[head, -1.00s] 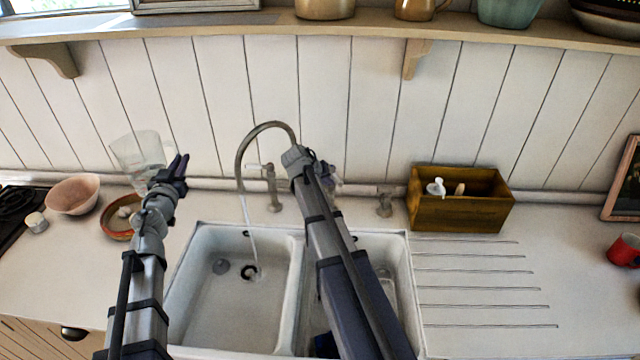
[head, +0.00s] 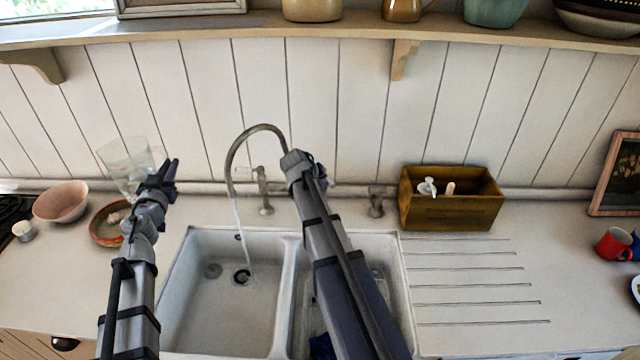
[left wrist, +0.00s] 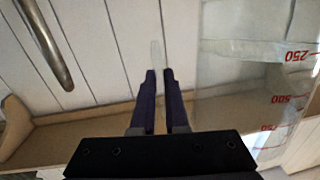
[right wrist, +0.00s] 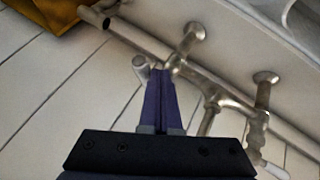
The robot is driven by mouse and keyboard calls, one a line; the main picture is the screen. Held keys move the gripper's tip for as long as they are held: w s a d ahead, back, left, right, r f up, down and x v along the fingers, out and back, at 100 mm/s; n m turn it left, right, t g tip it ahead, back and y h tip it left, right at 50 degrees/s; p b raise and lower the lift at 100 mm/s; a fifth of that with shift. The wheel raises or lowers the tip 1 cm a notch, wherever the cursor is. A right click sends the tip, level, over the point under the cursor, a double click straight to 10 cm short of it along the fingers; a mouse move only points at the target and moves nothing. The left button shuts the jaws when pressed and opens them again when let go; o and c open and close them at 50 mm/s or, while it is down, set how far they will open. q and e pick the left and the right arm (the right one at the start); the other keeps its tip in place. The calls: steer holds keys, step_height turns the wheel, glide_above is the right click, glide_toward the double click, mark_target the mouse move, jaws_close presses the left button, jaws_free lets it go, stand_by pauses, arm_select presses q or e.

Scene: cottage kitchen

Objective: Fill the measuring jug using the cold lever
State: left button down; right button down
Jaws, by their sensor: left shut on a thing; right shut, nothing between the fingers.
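The clear glass measuring jug (head: 122,160) is at the left, roughly upright, above the counter left of the sink. My left gripper (head: 170,172) is shut on its clear handle; the left wrist view shows the jug (left wrist: 235,95) with red volume marks. I cannot tell whether it holds water. The tap (head: 256,128) has a tall curved spout, and a thin stream runs into the left basin (head: 215,310). My right gripper (right wrist: 162,72) is shut and empty, its tips beside a lever knob (right wrist: 141,64). In the head view, my right arm hides this lever. The other lever (head: 245,170) has a white handle.
A pink bowl (head: 61,202) and a terracotta dish (head: 104,232) stand left of the sink. A wooden box (head: 455,210) with a white pump bottle stands at the right, behind the grooved drainer. A red mug (head: 612,244) is at far right. A shelf (head: 350,33) runs above.

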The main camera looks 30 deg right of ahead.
steer(key=d+n+t, duration=0.1)
steer(key=s+d+n+y, duration=0.1)
steer(key=n, duration=0.1)
steer(key=shift+s+d+t, duration=0.1)
steer(key=shift+d+t, duration=0.1)
steer(key=shift+t, duration=0.2)
steer(key=d+n+y, duration=0.1)
steer(key=d, duration=0.1)
steer(key=d+n+t+y, duration=0.1)
steer(key=d+n, duration=0.1)
steer(key=w+d+n+y, duration=0.1)
steer(key=n, duration=0.1)
steer(key=shift+d+t, duration=0.3)
steer(key=shift+d, duration=0.1)
arm_select(q)
steer(key=shift+s+a, duration=0.1)
arm_select(e)
steer(key=shift+w+d+r, duration=0.1)
steer(key=shift+w+d, duration=0.05)
steer(key=shift+d, duration=0.05)
